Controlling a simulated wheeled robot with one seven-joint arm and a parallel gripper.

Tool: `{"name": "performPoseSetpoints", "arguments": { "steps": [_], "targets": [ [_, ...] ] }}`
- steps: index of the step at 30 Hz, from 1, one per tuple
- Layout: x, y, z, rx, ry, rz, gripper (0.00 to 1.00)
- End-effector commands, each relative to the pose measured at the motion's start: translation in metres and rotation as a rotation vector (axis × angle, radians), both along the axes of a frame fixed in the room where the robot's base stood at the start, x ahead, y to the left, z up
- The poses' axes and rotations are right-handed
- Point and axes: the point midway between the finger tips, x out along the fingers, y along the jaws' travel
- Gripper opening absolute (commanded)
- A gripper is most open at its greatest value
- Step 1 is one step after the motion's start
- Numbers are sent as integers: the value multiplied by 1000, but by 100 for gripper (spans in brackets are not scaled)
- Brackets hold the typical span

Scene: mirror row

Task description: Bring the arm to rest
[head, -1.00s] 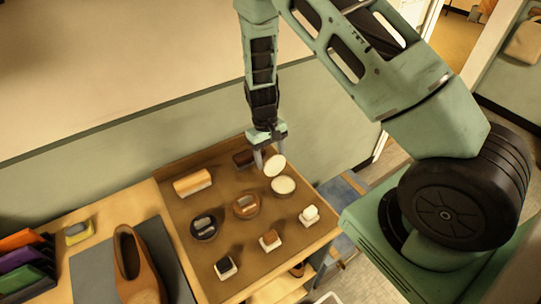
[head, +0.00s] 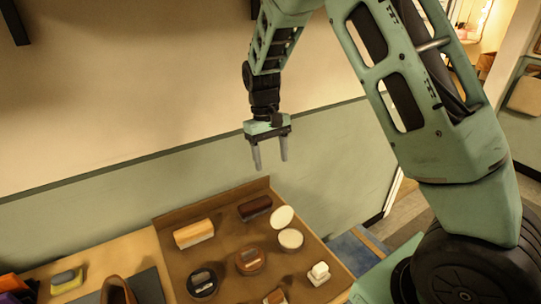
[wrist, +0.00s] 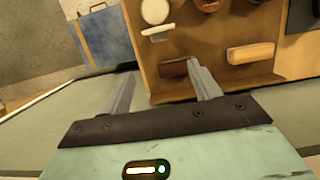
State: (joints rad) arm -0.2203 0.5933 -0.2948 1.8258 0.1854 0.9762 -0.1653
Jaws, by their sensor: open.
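My gripper (head: 269,163) hangs from the green arm (head: 262,90), fingers pointing down, in front of the wall and above the back edge of the brown tray (head: 175,223). Its two grey fingers are spread, with nothing between them. In the wrist view my gripper (wrist: 160,80) is also open and empty, with the tray beyond the fingertips. The dark brush (head: 255,208) lies in the tray below the gripper, apart from it.
The tray holds an orange-topped brush (head: 194,233), an open tin of white polish (head: 290,239) with its pale lid (head: 282,217) beside it, round tins and small daubers. A yellow-grey sponge (head: 67,281) lies on the table at left. A blue case (wrist: 103,38) stands beside the table.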

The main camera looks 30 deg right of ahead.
Motion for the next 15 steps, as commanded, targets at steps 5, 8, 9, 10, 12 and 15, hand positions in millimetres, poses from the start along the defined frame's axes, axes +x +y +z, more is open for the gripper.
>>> {"name": "performPoseSetpoints", "arguments": {
  "steps": [5,8,9,10,12,15],
  "targets": [
    [3,0,13,1,0,-2,62],
    [3,0,15,0,0,-2,62],
    [3,0,15,0,1,-2,62],
    [3,0,15,0,1,-2,62],
    [3,0,15,0,1,-2,62],
    [3,0,15,0,1,-1,62]
  ]
}}
